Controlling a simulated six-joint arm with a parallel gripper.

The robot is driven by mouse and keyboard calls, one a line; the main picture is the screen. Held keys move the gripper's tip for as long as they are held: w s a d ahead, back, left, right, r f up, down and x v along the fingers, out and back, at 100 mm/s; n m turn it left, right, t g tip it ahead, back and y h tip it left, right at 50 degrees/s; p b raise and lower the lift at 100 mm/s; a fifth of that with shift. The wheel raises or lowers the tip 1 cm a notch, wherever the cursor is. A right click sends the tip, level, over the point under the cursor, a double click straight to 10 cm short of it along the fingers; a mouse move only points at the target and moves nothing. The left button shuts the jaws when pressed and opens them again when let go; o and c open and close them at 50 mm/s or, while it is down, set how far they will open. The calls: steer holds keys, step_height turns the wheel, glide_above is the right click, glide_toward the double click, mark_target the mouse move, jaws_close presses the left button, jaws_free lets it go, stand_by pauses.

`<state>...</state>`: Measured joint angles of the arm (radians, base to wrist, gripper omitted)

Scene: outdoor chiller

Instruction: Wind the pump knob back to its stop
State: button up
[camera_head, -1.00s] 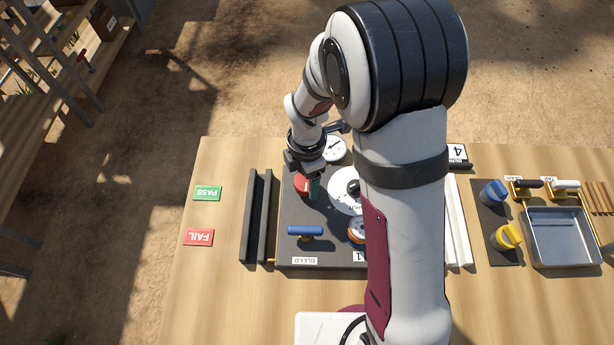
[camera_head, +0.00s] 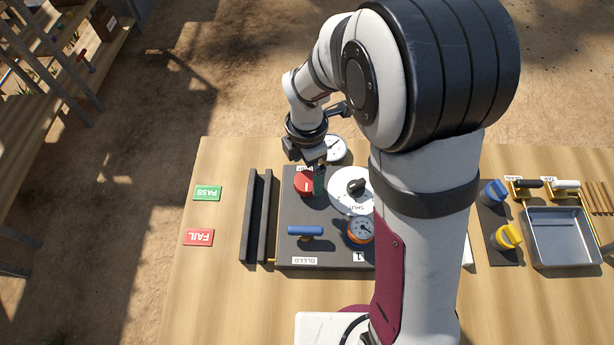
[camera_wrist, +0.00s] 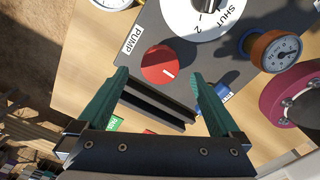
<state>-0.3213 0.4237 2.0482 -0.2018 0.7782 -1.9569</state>
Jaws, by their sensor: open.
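The red pump knob (camera_head: 304,184) sits on the dark panel (camera_head: 290,218) by its left edge. In the wrist view the round red knob (camera_wrist: 161,66) has a short white mark at its lower right, beside the white PUMP label (camera_wrist: 132,39). My gripper (camera_head: 314,170) is above the knob, apart from it. In the wrist view its two green fingers (camera_wrist: 158,82) are open and empty, with the knob showing beyond and between their tips. The knob's stop cannot be made out.
Close to the knob are the white SHUT dial (camera_head: 345,200), an orange-rimmed gauge (camera_head: 360,230), a blue handle (camera_head: 305,230) and a white gauge (camera_head: 334,149). Black rails (camera_head: 257,215) stand left of the panel. PASS (camera_head: 207,193) and FAIL (camera_head: 198,237) plates lie further left on bare wood.

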mark_target(307, 180)
steer(key=shift+r, duration=1.45)
step_height(307, 180, up, 16)
steer(key=m, duration=0.1)
steer(key=s+d+f+m, duration=0.2)
steer(key=s+m, duration=0.4)
steer(key=m, duration=0.3)
steer(key=s+d+f+m+y, duration=0.1)
steer(key=s+d+f+m, duration=0.1)
steer(key=s+m, duration=0.5)
steer(key=s+d+f+m, duration=0.2)
steer(key=s+m, duration=0.5)
steer(key=m, duration=0.5)
steer(key=shift+d+f+y, duration=0.3)
steer(key=shift+d+y, duration=0.1)
steer(key=shift+d, duration=0.4)
